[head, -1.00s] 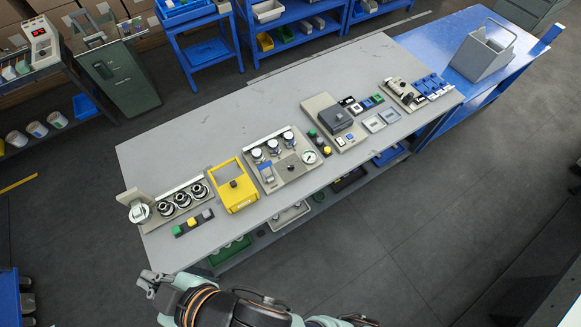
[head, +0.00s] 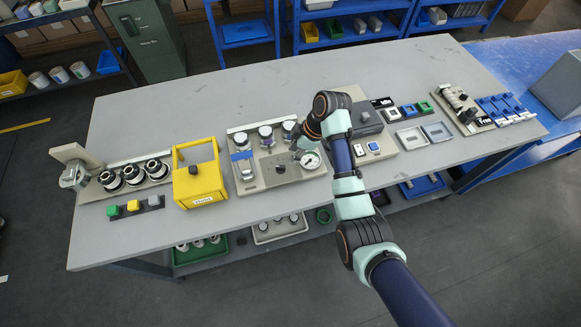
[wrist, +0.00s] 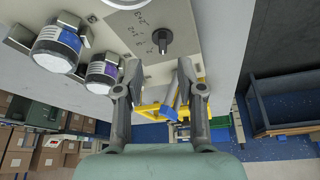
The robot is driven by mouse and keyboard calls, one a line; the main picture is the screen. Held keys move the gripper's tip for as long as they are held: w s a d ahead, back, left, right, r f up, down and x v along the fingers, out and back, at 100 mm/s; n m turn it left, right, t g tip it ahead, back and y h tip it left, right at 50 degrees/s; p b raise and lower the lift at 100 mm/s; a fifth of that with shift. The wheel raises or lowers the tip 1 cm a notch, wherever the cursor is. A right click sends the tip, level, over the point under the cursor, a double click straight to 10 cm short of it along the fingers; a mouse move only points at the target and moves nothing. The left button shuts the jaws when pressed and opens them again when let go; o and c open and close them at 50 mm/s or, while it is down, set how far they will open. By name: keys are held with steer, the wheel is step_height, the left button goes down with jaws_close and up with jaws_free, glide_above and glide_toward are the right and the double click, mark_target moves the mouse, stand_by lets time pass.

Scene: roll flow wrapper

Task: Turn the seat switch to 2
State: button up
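The seat switch appears to be the small black knob on the grey gauge panel (head: 262,182); it shows in the wrist view (wrist: 163,41) with small printed marks beside it, too small to read surely. In the head view the knob (head: 280,168) sits left of the round gauge (head: 310,160). Which mark it points to I cannot tell. My gripper (wrist: 158,76) is open and empty, its two fingers spread on either side below the knob in the wrist view. The knob lies ahead of the fingertips, apart from them. In the head view my arm partly hides the gripper over the panel.
A yellow frame box (head: 200,183) stands left of the panel. A grey box (head: 366,118) and small switches lie to the right. The table front (head: 250,216) is mostly clear.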

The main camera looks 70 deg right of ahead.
mark_target(282, 166)
steer(key=b+x, duration=0.1)
steer(key=x, duration=0.7)
steer(key=shift+w+a+r+b, duration=0.1)
steer(key=shift+w+a+b, duration=0.15)
steer(key=shift+b, duration=0.15)
steer(key=shift+c, duration=0.3)
jaws_close()
